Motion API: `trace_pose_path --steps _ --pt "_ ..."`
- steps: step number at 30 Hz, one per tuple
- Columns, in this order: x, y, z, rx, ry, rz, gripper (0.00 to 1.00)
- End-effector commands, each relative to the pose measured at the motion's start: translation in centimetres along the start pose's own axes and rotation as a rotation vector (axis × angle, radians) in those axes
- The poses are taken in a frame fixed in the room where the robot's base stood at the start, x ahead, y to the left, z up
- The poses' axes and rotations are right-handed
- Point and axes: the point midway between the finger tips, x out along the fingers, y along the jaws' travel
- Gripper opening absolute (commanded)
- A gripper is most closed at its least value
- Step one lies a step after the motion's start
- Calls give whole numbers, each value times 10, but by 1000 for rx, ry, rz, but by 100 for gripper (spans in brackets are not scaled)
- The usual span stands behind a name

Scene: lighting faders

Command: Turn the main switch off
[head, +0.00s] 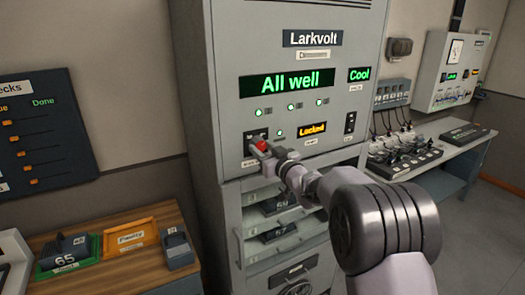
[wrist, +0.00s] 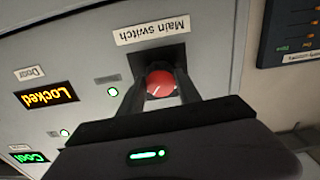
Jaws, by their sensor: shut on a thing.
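The main switch is a red knob (wrist: 160,84) on a dark square plate, under a label reading "Main switch" (wrist: 151,31) in the wrist view. In the head view the red knob (head: 262,145) sits low on the left of the grey Larkvolt cabinet's (head: 228,60) front panel. My gripper (wrist: 160,90) is shut on the knob, one dark finger on each side. A short pale mark shows on the knob's face. In the head view my gripper (head: 268,150) partly covers the knob and its plate.
Green displays on the cabinet read "All well" (head: 290,84) and "Cool" (head: 359,74); an orange one reads "Locked" (head: 312,128). Shelves with units sit below. A wooden bench (head: 150,275) stands left, a grey workbench (head: 440,170) right. Clear floor (head: 490,240) lies at the right.

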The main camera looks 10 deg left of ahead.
Motion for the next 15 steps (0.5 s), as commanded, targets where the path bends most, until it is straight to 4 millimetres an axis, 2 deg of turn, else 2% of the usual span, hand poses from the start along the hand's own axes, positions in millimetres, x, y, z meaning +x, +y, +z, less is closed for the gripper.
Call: trace_pose_path --steps 5,15 --pt "0 0 4 -102 1 0 0" --pt "0 1 4 -414 1 0 0"
